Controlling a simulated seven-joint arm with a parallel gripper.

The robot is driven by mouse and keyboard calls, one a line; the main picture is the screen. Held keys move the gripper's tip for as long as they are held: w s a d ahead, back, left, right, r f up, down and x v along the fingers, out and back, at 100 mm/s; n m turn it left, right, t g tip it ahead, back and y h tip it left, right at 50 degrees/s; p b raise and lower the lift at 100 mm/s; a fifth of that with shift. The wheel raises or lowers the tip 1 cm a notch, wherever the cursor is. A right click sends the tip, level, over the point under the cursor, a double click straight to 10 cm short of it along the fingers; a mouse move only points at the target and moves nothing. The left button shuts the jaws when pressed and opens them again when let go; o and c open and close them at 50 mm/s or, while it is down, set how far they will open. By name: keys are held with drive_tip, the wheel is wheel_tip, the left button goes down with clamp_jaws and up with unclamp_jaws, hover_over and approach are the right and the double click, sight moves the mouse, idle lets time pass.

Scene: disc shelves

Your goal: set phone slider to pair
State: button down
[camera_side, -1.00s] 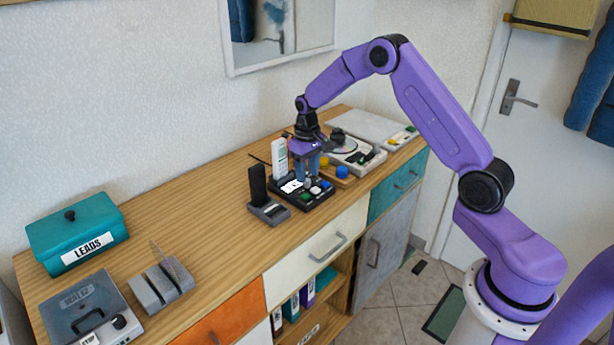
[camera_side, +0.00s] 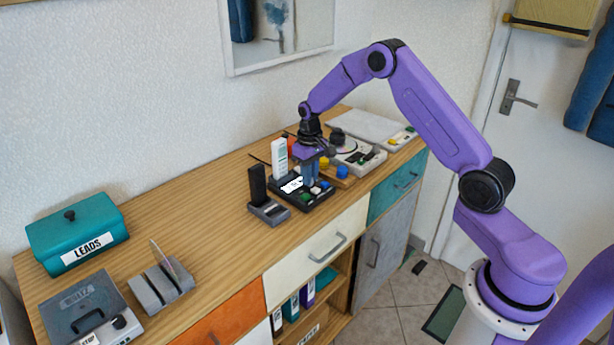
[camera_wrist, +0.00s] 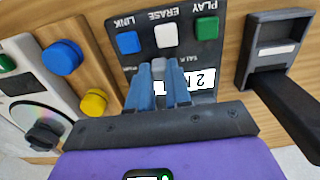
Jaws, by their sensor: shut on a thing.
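The phone base (camera_side: 300,203) is a black unit on the wooden top, with a white handset (camera_side: 279,160) upright at its back left. In the wrist view its panel (camera_wrist: 185,55) shows upside down, with blue LINK, white ERASE and green PLAY buttons and a display (camera_wrist: 203,80). My gripper (camera_side: 311,180) points down over the panel. In the wrist view its blue fingers (camera_wrist: 164,85) are closed around the small grey slider knob (camera_wrist: 158,66), which is mostly hidden between them. Small lettering lies beside the knob; part is covered, so I cannot read the slider's position.
A dark handset in a grey dock (camera_side: 268,210) stands left of the phone base. Blue (camera_wrist: 62,57) and yellow (camera_wrist: 93,102) buttons sit on a wooden block at its other side, with a disc player (camera_side: 358,155) beyond.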

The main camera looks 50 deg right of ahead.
drive_tip(key=shift+d, duration=1.3)
drive_tip(key=c, duration=1)
unclamp_jaws()
drive_tip(key=shift+c, duration=0.2)
drive_tip(key=shift+r, duration=0.1)
drive_tip(key=shift+r, duration=0.3)
wheel_tip(320, 180, up, 17)
drive_tip(key=shift+f, duration=0.15)
drive_tip(key=shift+a, duration=0.1)
